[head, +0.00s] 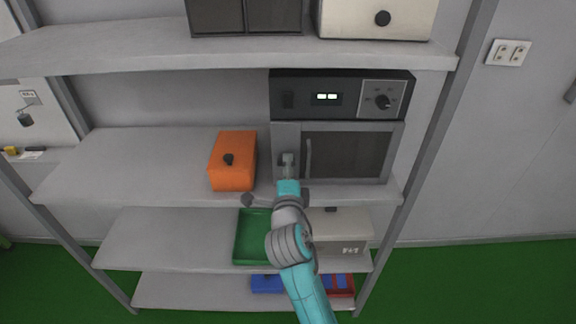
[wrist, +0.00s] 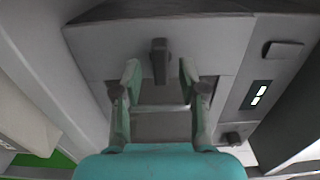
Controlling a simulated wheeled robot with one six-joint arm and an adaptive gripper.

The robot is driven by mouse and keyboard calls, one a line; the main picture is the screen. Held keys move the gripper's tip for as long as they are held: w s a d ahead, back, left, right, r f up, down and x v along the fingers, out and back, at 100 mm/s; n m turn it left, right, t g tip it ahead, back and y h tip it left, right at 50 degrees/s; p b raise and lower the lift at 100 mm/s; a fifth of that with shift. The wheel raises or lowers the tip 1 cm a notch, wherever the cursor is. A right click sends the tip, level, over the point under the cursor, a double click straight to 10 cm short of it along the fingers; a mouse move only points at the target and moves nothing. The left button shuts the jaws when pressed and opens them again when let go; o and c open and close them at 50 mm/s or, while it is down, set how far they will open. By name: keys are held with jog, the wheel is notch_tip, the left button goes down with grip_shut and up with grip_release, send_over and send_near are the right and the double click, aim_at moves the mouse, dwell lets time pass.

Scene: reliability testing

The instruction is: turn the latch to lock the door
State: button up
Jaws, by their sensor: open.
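The door (head: 345,157) has a dark window and a vertical handle (head: 308,155) on its left; it looks closed. The latch is a short dark grey lever (wrist: 159,60) on a grey panel in the wrist view, upright in that picture. My gripper (head: 287,160) is at the panel left of the door, covering the latch area in the head view. In the wrist view my gripper (wrist: 160,80) is open, one finger on each side of the latch, with visible gaps. I cannot tell whether the fingertips reach the latch in depth.
A control unit (head: 290,95) with a lit display and knob sits above the door. An orange box (head: 232,160) stands to the left on the same shelf. A green tray (head: 243,247) is on the shelf below. The shelf's left part (head: 130,165) is clear.

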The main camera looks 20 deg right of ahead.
jog(key=v, duration=1)
jog(key=shift+s, duration=0.4)
jog(key=shift+a, duration=0.1)
